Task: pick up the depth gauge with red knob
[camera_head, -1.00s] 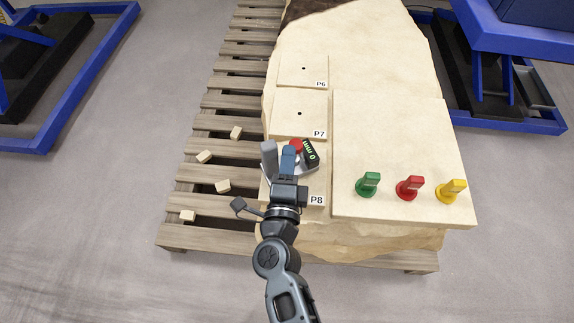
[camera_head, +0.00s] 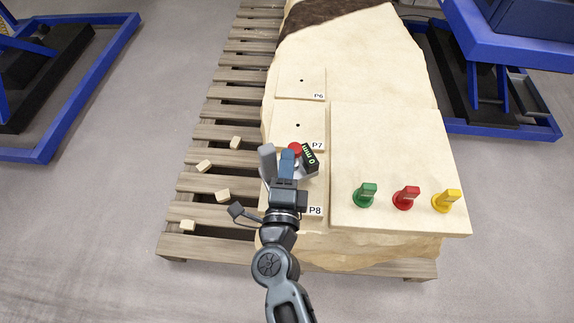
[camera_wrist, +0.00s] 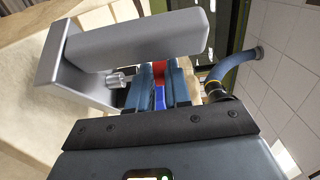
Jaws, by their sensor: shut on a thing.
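The depth gauge has a red knob (camera_head: 296,148), a dark display box (camera_head: 310,158) with green digits, and grey metal parts. It is in my gripper (camera_head: 286,164), over the area between pads P7 and P8. In the wrist view, my gripper's blue fingers (camera_wrist: 158,92) are shut with a red part of the gauge (camera_wrist: 159,70) between their tips. A grey block-shaped part (camera_wrist: 150,38) and a short metal pin stand beside the fingers. I cannot tell how far the gauge is above the stone. My gripper hides part of it.
The pale stone block (camera_head: 350,65) rests on a wooden pallet (camera_head: 230,132). Green (camera_head: 366,195), red (camera_head: 405,197) and yellow (camera_head: 446,200) knobs stand on the raised slab at right. Several small blocks lie at left. Blue frames (camera_head: 130,50) flank the pallet; floor lies between.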

